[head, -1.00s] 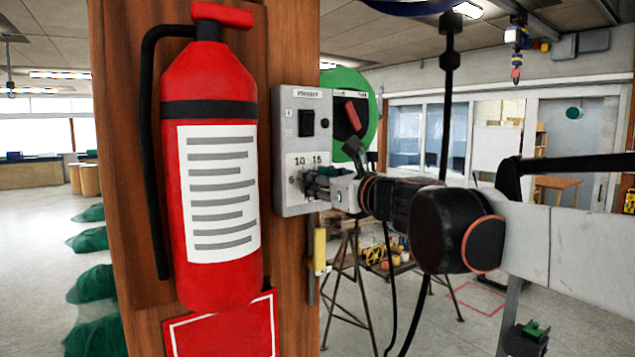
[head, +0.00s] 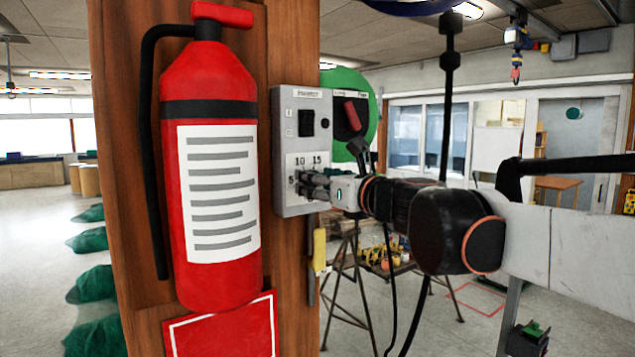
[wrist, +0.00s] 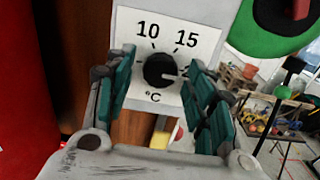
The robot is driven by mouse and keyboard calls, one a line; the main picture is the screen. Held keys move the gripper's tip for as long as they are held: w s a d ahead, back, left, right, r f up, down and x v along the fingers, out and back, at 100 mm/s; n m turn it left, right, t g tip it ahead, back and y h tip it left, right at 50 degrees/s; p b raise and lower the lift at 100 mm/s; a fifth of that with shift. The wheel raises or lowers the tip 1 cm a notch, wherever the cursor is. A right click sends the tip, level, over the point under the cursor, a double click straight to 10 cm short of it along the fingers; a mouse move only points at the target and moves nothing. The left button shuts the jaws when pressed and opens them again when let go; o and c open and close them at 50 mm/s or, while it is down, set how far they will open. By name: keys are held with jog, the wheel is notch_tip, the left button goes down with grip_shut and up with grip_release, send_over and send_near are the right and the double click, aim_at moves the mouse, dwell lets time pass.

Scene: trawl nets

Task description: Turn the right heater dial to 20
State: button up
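The black round heater dial (wrist: 160,70) sits on a white scale plate (wrist: 190,22) in the wrist view. The plate reads 10 and 15 above the dial and °C below it. A pale mark on the dial appears to point right; the right finger covers the scale there, and no 20 is visible. My gripper (wrist: 163,75) is open, with one green-padded finger on each side of the dial and gaps visible between. In the head view my gripper (head: 312,184) reaches the lower part of the grey heater box (head: 290,207) and hides the dial.
The box hangs on a wooden post (head: 292,40) beside a red fire extinguisher (head: 210,90), left of my gripper. A green disc with a red handle (head: 352,114) stands close above and right. A yellow object (head: 320,250) hangs below the box.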

jog(key=shift+s+d, duration=0.15)
jog(key=v, duration=1.1)
jog(key=shift+s+d, duration=0.2)
jog(key=shift+s, duration=0.05)
jog(key=s+f+n+g+h+b, duration=0.15)
jog(key=s+f+n+b, duration=0.35)
jog(key=f, duration=0.7)
jog(key=s+d+f+n+g+h+b, duration=0.15)
jog(key=f+n+b, duration=0.45)
jog(key=f, duration=0.6)
jog(key=s+f+n+g+b, duration=0.2)
jog(key=s+f+n+b, duration=0.3)
jog(key=f, duration=0.7)
jog(key=s+d+f+n+g+h+b, duration=0.1)
jog(key=s+d+f+n+h+b, duration=0.1)
jog(key=f, duration=0.7)
jog(key=s+d+f+n+g+h+b, duration=0.1)
jog(key=s+d+f+n+b, duration=0.3)
jog(key=f, duration=0.5)
jog(key=s+d+f+n+g+h+b, duration=0.1)
jog(key=s+d+f+n+h+b, duration=0.2)
jog(key=f, duration=0.6)
jog(key=d+n+h+b, duration=0.1)
jog(key=d+n+b, duration=0.1)
jog(key=n+b, duration=0.1)
jog(key=shift+s+n+b, duration=0.15)
jog(key=shift+n+b, duration=0.25)
jog(key=shift+n, duration=0.3)
